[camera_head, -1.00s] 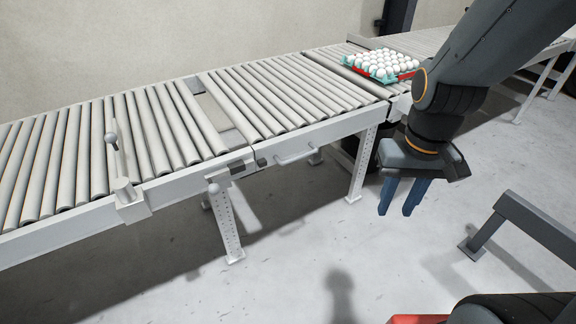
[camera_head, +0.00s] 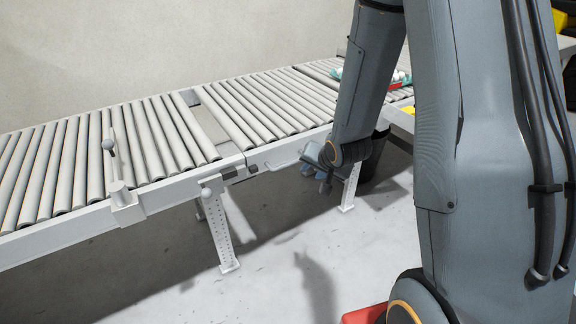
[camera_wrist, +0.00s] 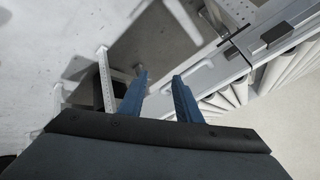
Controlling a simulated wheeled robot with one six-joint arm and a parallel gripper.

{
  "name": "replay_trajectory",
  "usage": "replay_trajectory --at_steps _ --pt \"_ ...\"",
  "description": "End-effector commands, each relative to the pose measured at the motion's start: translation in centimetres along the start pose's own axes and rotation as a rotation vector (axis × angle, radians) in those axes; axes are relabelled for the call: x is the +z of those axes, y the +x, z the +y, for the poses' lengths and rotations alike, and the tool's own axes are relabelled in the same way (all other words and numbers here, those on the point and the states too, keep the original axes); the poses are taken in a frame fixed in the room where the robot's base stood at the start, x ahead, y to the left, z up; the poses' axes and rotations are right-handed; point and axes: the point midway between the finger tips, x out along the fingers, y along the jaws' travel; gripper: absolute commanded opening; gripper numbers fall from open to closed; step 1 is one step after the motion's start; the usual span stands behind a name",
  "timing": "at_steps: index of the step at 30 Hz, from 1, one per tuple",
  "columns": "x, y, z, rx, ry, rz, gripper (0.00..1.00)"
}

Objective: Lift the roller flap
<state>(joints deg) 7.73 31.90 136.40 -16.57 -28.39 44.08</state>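The roller flap (camera_head: 268,108) is the section of grey rollers right of the gap in the conveyor. It lies level with the rest of the line. A bar handle (camera_head: 283,164) sits on its front side rail. My gripper (camera_head: 322,182) is just right of the handle, low in front of the rail and partly hidden by my arm. In the wrist view my gripper's two blue fingers (camera_wrist: 160,77) are apart with nothing between them. White conveyor frame (camera_wrist: 212,76) shows right beside the fingers. I cannot tell whether they touch it.
A fixed roller section (camera_head: 65,165) with a knobbed lever (camera_head: 110,147) is at left. A red tray with eggs (camera_head: 400,82) stands at the flap's far right, partly behind my arm. A conveyor leg (camera_head: 217,235) stands below.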

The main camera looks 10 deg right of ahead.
Motion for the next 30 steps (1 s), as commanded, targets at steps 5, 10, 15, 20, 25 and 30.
replay_trajectory --at_steps 5,10,15,20,25,30 --pt "-0.7 5.2 -0.8 -0.232 0.256 0.096 0.31" --pt "-0.5 7.4 -1.5 -0.469 0.498 0.125 0.31" --pt "-0.1 7.7 -1.7 -0.637 0.663 0.115 0.31" --pt "0.0 7.7 -1.9 -0.703 0.726 0.105 0.31" --pt "-0.6 9.0 -3.1 -0.712 0.73 0.104 0.31" --pt "-1.4 11.0 -4.5 -0.711 0.729 0.105 0.31"
